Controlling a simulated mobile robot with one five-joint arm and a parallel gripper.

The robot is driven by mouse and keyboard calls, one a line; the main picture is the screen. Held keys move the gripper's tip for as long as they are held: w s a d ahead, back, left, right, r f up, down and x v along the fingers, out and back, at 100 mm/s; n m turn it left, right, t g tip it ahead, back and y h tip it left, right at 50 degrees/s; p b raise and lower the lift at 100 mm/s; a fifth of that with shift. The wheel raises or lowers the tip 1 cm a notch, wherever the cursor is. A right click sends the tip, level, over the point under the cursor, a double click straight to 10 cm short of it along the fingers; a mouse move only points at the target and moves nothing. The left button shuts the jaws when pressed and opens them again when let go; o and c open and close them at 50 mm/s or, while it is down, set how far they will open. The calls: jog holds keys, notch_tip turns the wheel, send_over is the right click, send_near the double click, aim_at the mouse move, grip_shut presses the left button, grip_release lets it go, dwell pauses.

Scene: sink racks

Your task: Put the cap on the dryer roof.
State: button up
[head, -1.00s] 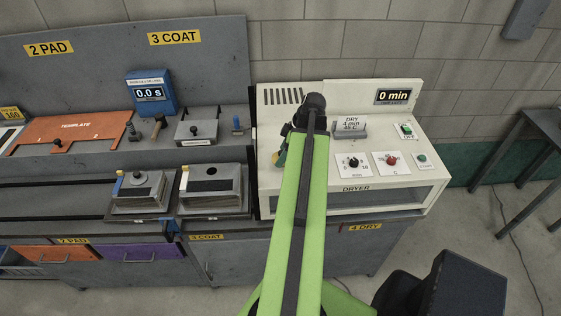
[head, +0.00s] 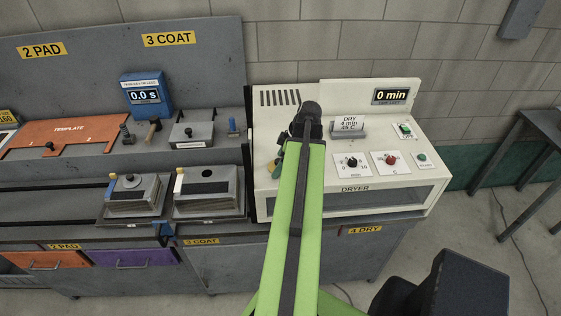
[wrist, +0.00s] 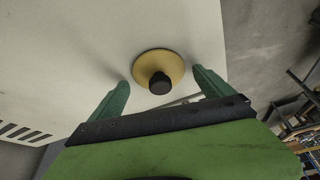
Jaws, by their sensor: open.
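The cap, a yellow-tan disc (wrist: 172,66) with a black knob, shows in the wrist view against the white dryer roof (wrist: 60,60). It looks flat on that surface, though any small gap beneath is hard to tell. My gripper (wrist: 160,78) is open, its green fingers apart on either side of the cap's near edge, not visibly pinching it. In the head view the dryer (head: 285,117) is a white box, and my arm covers part of its roof. A green finger and a small yellow bit (head: 271,166) show left of the arm.
The dryer carries a DRY sign (head: 348,128), knobs, and a display (head: 391,95) reading 0 min. Left of it stand grey lidded blocks (head: 208,190), a blue timer (head: 147,95) and an orange template (head: 70,132). A dark table (head: 530,140) stands at right.

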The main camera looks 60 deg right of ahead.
jog(key=shift+r+p, duration=0.3)
jog(key=p+v, duration=1)
jog(key=v, duration=0.1)
jog(key=shift+s+r+p, duration=0.2)
jog(key=shift+r+p, duration=0.1)
jog(key=shift+p, duration=0.1)
